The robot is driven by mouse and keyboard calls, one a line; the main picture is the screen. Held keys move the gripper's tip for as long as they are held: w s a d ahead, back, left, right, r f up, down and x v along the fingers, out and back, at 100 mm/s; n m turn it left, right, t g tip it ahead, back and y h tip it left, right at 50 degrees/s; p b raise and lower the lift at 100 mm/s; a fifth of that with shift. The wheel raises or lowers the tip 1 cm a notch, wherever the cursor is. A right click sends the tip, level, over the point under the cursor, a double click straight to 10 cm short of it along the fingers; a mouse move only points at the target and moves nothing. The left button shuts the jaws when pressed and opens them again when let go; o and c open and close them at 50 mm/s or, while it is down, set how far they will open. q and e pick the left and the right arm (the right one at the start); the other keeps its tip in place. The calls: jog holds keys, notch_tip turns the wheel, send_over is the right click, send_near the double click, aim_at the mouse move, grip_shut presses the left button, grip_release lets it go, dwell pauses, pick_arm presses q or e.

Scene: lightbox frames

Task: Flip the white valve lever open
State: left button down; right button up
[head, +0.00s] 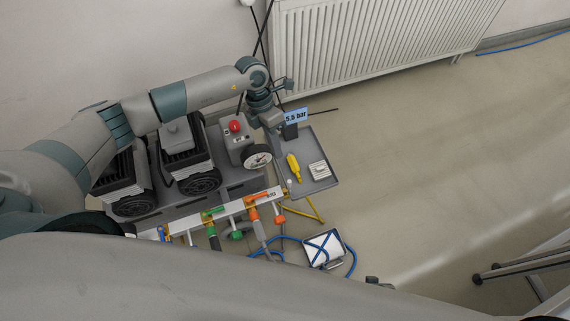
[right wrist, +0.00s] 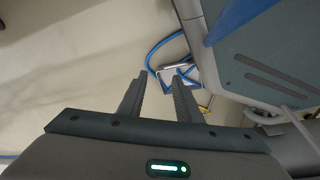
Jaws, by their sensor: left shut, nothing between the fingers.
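A white valve manifold (head: 222,211) with green, orange and other coloured levers runs along the front of the grey bench in the head view. A small white tip (head: 290,183) stands at its right end; it is too small to tell whether it is the white lever or how it is turned. My left gripper (head: 271,121) is shut and empty, above the bench's back right, behind the gauge and apart from the manifold. My right gripper (right wrist: 161,77) is open and empty over the floor in the right wrist view; the head view does not show it.
A grey box with a red button (head: 235,126) and a round gauge (head: 257,157) stand beside two dark motors (head: 187,160). A grey tray (head: 322,181) holds a yellow tool (head: 294,167). A blue hose (head: 352,262) lies in front. The floor to the right is mostly clear.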

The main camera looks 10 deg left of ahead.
aim_at(289, 186)
dwell(0.3)
pick_arm(q)
jog(key=x, duration=1)
jog(key=shift+p, duration=0.45)
pick_arm(e)
jog(key=shift+w+a+r+t, duration=0.1)
jog(key=shift+w+a+t, duration=0.3)
jog(key=shift+a, duration=0.15)
pick_arm(q)
jog(key=shift+s, duration=0.1)
